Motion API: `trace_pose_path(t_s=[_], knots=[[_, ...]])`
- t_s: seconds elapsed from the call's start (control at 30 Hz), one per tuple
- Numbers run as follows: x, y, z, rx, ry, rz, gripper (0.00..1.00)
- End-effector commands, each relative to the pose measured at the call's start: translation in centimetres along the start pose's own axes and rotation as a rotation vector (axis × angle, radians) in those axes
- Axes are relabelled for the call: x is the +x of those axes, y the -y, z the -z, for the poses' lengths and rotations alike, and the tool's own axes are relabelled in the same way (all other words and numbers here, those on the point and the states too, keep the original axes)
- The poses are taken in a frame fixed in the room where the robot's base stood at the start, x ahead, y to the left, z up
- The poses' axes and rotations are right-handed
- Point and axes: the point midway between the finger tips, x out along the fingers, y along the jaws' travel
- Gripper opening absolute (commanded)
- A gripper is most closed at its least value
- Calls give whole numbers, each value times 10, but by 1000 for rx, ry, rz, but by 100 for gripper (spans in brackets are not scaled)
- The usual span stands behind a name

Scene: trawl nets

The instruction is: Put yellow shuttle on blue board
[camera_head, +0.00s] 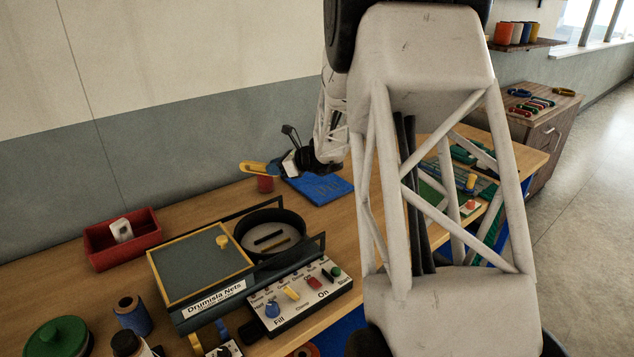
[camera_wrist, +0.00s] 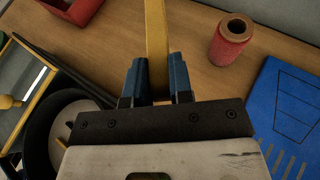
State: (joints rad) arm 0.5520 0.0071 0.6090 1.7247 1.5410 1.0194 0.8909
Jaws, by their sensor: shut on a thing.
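The yellow shuttle (camera_wrist: 156,28) is a long flat strip. In the wrist view it runs between the two blue fingers of my gripper (camera_wrist: 157,65), which are shut on it. In the head view the shuttle (camera_head: 254,168) sticks out to the left of my gripper (camera_head: 278,167), above the bench near the wall. The blue board (camera_head: 322,189) lies on the bench just right of and below the gripper, partly hidden by my arm. It also shows at the right of the wrist view (camera_wrist: 280,115), with darker outlines and pale slots, apart from the shuttle.
A red spool (camera_wrist: 231,42) stands between shuttle and board in the wrist view; it also shows in the head view (camera_head: 265,184). A machine with a round black bowl (camera_head: 299,224) stands in front. A red bin (camera_head: 100,257) sits left. My arm hides much of the right bench.

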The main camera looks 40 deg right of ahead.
Motion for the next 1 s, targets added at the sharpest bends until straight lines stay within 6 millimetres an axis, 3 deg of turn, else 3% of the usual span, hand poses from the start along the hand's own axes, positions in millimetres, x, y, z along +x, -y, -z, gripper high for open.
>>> trace_pose_path(t_s=[0.4, 0.6, 0.83, 1.0], knots=[[-96, 40, 40, 52, 1, 126, 0], [-134, 51, 56, 71, 1, 174, 0], [-165, 58, 69, 88, 1, 213, 0], [-150, 58, 102, 92, 0, 211, 0]])
